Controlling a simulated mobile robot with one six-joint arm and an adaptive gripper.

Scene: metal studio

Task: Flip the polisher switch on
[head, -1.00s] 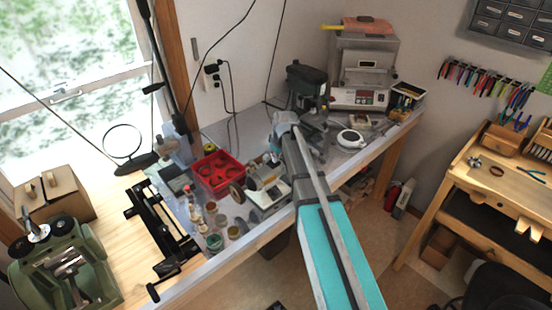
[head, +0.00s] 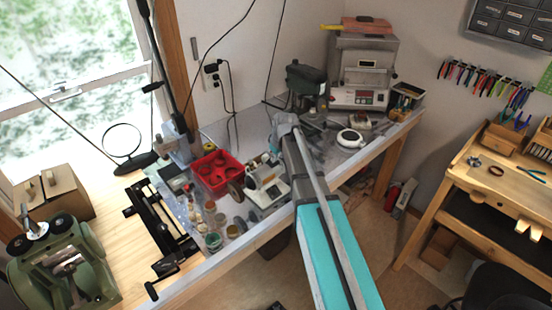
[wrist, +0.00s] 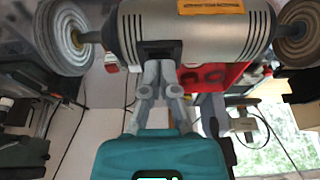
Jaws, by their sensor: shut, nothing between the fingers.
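In the head view the polisher (head: 268,187) stands on the grey bench, partly behind my arm. A dark switch plate (wrist: 158,46) is on its body. My gripper (wrist: 158,66) is shut and empty, with its fingertips at the edge of this plate. I cannot tell whether they touch it. The switch lever's position is hidden by the fingers or too dark to see.
A red tray (head: 213,172) and several small jars lie left of the polisher. A dark green machine (head: 306,82) and a grey oven-like unit (head: 365,75) stand at the back right. A white round dish (head: 350,138) sits near the bench's right edge.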

